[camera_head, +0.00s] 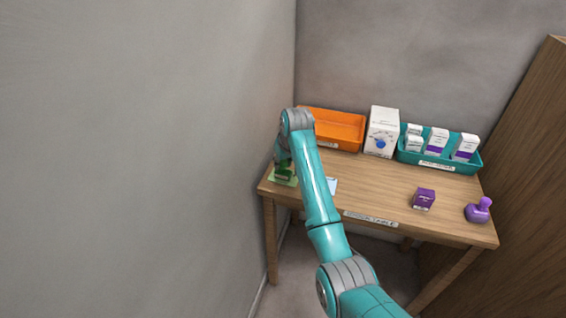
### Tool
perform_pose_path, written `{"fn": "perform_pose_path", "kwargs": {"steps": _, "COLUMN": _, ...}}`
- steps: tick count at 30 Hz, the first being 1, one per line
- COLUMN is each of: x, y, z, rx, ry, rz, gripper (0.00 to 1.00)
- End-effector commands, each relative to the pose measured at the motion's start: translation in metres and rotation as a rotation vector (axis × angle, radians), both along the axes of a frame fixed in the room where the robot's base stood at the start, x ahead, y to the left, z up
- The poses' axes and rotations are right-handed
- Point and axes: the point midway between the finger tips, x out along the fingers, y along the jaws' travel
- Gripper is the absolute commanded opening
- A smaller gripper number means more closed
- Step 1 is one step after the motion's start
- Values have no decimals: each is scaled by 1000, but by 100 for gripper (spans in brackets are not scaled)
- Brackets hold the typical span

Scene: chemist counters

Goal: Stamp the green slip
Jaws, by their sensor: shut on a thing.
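The light green slip (292,182) lies on the left end of the wooden table, partly hidden by my gripper and what it holds. My gripper (282,163) points down over the slip and is shut on a dark green stamp (285,174). The stamp is upright at the slip; I cannot tell whether its base touches the paper. A purple stamp (478,211) stands at the right front corner of the table.
A pale blue slip (332,186) lies partly behind my arm. A purple box (423,199) stands on the table (382,187). At the back are an orange tray (345,145), a white box (382,124) and a teal tray (459,168) with several white boxes. A wall adjoins the left.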

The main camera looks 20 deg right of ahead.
Motion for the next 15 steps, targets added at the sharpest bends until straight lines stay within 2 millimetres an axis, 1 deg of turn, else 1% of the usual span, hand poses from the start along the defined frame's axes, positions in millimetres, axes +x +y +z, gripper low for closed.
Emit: {"fn": "perform_pose_path", "kwargs": {"steps": 15, "x": 0, "y": 0, "z": -4, "rx": 0, "ry": 0, "rz": 0, "gripper": 11}}
